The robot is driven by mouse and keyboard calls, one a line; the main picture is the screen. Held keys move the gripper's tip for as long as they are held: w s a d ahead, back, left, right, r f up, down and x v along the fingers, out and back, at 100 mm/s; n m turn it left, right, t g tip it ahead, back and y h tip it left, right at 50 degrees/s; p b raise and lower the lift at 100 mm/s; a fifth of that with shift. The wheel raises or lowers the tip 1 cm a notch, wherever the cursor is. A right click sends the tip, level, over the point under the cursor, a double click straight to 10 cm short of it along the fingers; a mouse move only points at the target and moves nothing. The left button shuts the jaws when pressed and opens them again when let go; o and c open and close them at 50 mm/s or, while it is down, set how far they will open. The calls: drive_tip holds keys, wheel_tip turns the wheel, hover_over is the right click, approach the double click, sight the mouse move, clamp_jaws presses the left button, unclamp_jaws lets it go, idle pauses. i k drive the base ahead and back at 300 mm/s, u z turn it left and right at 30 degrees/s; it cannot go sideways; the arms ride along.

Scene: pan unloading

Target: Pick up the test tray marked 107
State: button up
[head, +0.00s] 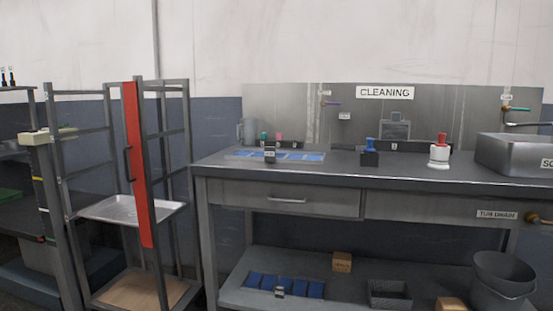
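A shallow silver metal tray (118,208) lies level on a shelf of the grey open rack (83,138) at the left. A red upright panel with a dark handle (134,165) stands in front of it and hides part of it. No number 107 can be read on this tray or on anything else in view. My gripper is not in view.
A dark cleaning bench (405,173) fills the right, with a sink (515,152), blue mat (300,156) and small bottles on top. Its lower shelf holds a bucket (502,285), grey bin (389,296) and blue pads (262,282). A brown board (145,290) lies low in the rack.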

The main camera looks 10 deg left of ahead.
sight(271, 154)
drive_tip(key=u, duration=0.45)
drive_tip(key=k, duration=0.6)
drive_tip(key=u, duration=0.9)
drive_tip(key=k, duration=0.65)
drive_tip(key=u, duration=1.1)
drive_tip(key=i, duration=3.15)
drive_tip(key=z, duration=1.55)
drive_tip(key=i, duration=0.9)
drive_tip(key=z, duration=0.95)
